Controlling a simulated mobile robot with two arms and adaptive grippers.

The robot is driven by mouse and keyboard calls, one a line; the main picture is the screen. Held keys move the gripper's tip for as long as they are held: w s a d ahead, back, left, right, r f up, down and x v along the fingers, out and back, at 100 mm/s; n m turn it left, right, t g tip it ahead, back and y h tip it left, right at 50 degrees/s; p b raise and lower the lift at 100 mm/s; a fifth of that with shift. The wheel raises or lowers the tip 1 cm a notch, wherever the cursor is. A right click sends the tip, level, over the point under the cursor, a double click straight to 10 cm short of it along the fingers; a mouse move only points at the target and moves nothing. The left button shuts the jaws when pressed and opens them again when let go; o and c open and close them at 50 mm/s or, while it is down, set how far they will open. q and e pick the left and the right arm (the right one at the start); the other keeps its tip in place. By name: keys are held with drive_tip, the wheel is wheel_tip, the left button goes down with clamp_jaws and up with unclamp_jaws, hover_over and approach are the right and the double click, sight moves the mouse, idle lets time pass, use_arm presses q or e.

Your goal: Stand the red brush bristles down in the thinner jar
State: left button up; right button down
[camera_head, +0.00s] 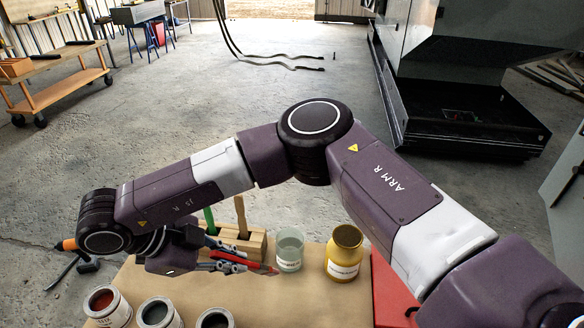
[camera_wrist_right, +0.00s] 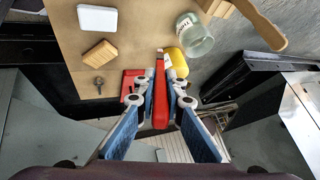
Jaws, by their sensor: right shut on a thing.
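My right gripper (camera_head: 232,262) is shut on the red brush (camera_head: 258,268). The brush lies roughly level in the head view, its red end pointing right toward the glass jar. In the right wrist view the red brush (camera_wrist_right: 161,105) sits between both fingers (camera_wrist_right: 161,95). The clear glass jar (camera_head: 289,252), which looks like the thinner jar, stands upright on the table with pale contents and a label too small to read. It also shows in the right wrist view (camera_wrist_right: 194,36). The brush's bristles cannot be made out clearly. My left gripper is out of view.
A yellow jar (camera_head: 344,250) stands right of the glass jar. A wooden block (camera_head: 256,246) holding upright handles is behind the gripper. Open cans (camera_head: 107,308) line the front left. A red object (camera_head: 393,292) is at right; a white block (camera_wrist_right: 97,18) lies on the table.

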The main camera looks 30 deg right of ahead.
use_arm(q)
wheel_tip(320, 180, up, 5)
drive_tip(key=p, duration=0.4)
use_arm(e)
drive_tip(key=w+d+r+m+y, duration=0.35)
drive_tip(key=w+d+m, duration=0.2)
drive_tip(key=d, duration=0.35)
drive_tip(key=w+d+r+m+y, duration=0.2)
drive_tip(key=w+d+m+y, duration=0.3)
drive_tip(key=d, duration=0.4)
use_arm(q)
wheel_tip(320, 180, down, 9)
drive_tip(key=b, duration=0.9)
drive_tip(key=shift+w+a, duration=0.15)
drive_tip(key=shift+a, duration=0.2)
use_arm(e)
wheel_tip(320, 180, down, 14)
drive_tip(key=shift+w+m+h, duration=0.2)
drive_tip(key=shift+m+h, duration=0.15)
drive_tip(key=shift+d+r, duration=0.1)
drive_tip(key=shift+r, duration=0.05)
drive_tip(key=c, duration=1.9)
unclamp_jaws()
drive_tip(key=shift+c, duration=0.2)
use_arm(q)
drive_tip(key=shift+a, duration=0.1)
use_arm(e)
wheel_tip(320, 180, up, 12)
drive_tip(key=shift+w, duration=0.15)
